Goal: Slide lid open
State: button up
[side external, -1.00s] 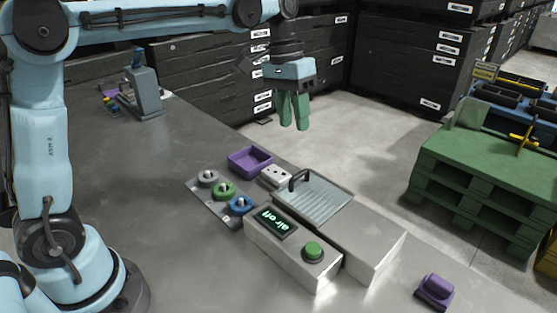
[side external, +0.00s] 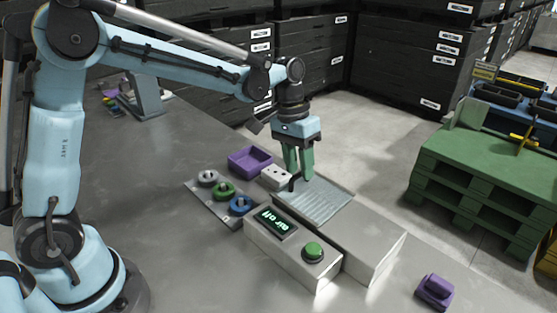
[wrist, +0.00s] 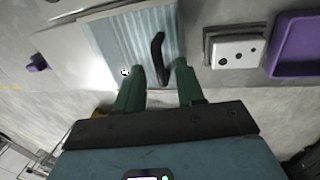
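The lid (side external: 325,204) is a ribbed, translucent panel on a long grey metal box, and it also shows in the wrist view (wrist: 112,40). Its black handle (wrist: 158,58) stands at the lid's end near the white block; in the side view it is partly hidden by my fingers. My gripper (side external: 299,174) points down over that end of the lid. Its two green fingers are apart (wrist: 160,75), one to each side of the handle in the wrist view, with gaps between. I cannot tell whether the fingertips have come down level with the handle.
A white block with holes (side external: 276,177) and a purple tray (side external: 250,160) stand just beyond the handle end. Three knobs (side external: 223,192) and an "air off" box with a green button (side external: 313,250) lie beside the lid. A purple block (side external: 435,291) sits near the table's right edge.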

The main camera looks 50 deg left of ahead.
grip_shut()
jog(key=d, duration=1.3)
jog(key=shift+d, duration=0.1)
grip_release()
notch_tip(320, 180, up, 12)
jog(key=a, duration=0.2)
jog(key=shift+a, duration=0.3)
